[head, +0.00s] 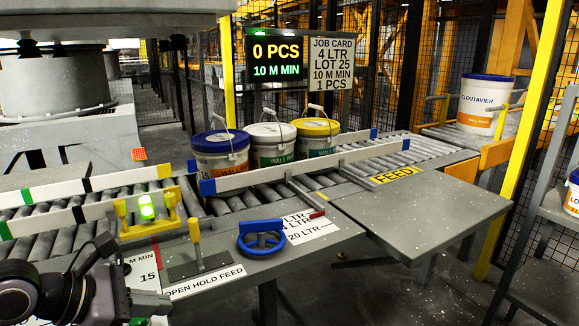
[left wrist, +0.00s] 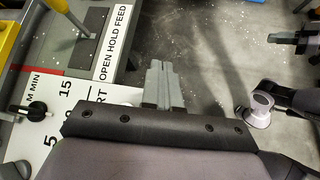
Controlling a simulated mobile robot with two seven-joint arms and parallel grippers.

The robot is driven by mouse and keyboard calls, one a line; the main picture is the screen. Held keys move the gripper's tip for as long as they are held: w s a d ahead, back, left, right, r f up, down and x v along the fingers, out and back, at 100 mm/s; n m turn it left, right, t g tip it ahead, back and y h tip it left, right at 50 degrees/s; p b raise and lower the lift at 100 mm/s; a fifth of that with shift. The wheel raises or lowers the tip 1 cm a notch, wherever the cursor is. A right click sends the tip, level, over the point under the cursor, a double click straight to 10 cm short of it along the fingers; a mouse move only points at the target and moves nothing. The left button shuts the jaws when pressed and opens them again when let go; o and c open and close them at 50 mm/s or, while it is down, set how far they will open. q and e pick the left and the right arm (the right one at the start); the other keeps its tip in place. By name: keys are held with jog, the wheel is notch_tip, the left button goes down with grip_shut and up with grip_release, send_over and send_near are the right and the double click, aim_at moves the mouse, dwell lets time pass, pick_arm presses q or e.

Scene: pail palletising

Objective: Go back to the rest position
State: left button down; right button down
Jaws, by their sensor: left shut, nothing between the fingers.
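My left gripper (head: 152,302) is low at the left of the head view, beside the front edge of the control table (head: 262,262). In the left wrist view its two grey fingers (left wrist: 162,84) are together with nothing between them, past the table edge and over the floor. A grey finger-like part (left wrist: 285,38) at the right edge of the left wrist view looks like my right gripper. It is cut off, and I cannot tell its opening. The head view does not show the right gripper.
Blue-lidded (head: 220,150), white-lidded (head: 270,143) and yellow-lidded (head: 316,135) pails stand on the roller conveyor (head: 240,205). A grey plate (head: 425,205) lies to the right.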

pick_arm(q)
jog(key=s+d+r+n+t+h+p, duration=0.3)
jog(key=d+n+h, duration=0.55)
jog(key=n, duration=0.25)
jog(key=s+a+f+n+t+y+p, duration=0.1)
jog(key=a+f+n+t+y+p, duration=0.3)
jog(key=n, duration=0.8)
jog(key=s+a+f+n+t+y, duration=0.15)
jog(key=f+n+y, duration=0.45)
jog(key=n, duration=0.7)
jog(key=s+f+n+g+y+p, duration=0.1)
jog(key=s+f+n+g+y, duration=0.3)
jog(key=s+f+n, duration=0.6)
jog(key=shift+f+g+p, duration=0.35)
jog(key=shift+f+g, duration=0.2)
jog(key=shift+f, duration=0.2)
